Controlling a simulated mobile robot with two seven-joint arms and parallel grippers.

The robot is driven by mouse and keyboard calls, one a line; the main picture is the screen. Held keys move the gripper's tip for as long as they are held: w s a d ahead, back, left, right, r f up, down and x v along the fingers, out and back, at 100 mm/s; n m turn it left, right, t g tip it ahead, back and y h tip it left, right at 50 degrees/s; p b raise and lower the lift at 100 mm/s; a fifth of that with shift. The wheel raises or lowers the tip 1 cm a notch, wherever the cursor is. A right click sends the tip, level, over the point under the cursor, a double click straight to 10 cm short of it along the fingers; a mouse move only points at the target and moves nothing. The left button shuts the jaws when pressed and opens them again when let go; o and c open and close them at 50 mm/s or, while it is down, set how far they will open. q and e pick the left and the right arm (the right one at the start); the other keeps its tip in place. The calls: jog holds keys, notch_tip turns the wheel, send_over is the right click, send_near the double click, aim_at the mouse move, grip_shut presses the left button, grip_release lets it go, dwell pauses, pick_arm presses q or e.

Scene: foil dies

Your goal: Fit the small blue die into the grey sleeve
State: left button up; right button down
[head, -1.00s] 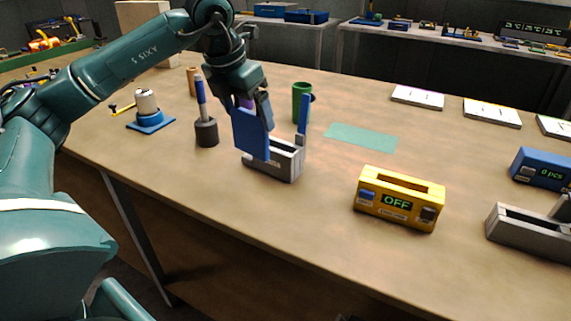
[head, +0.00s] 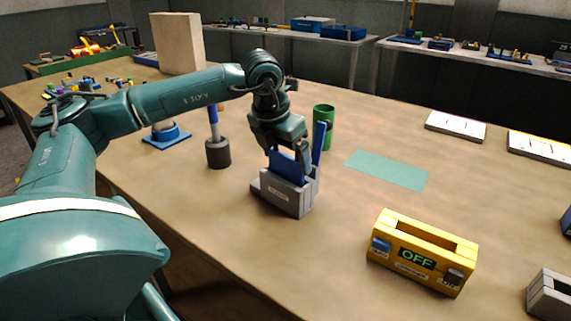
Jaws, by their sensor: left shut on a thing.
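The small blue die (head: 284,164) is a flat upright plate. The grey sleeve (head: 287,197) stands on the table with a small label on its front. The die's lower part is hidden inside the sleeve's slot, and only its upper part shows above the rim. My left gripper (head: 289,147) points down over the sleeve and is shut on the die's top. How deep the die sits cannot be seen. My right gripper is not in view.
A yellow box (head: 420,252) marked OFF stands at the front right. A green cup (head: 324,125) is behind the sleeve. A dark holder (head: 218,153) with a blue-handled tool is at left. A flat teal mat (head: 387,170) lies to the right, with clear table around it.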

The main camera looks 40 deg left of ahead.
pick_arm(q)
jog(key=shift+f, duration=1)
jog(key=shift+f, duration=0.15)
jog(key=o, duration=1.1)
jog(key=v, duration=1.2)
jog(key=shift+p, duration=0.3)
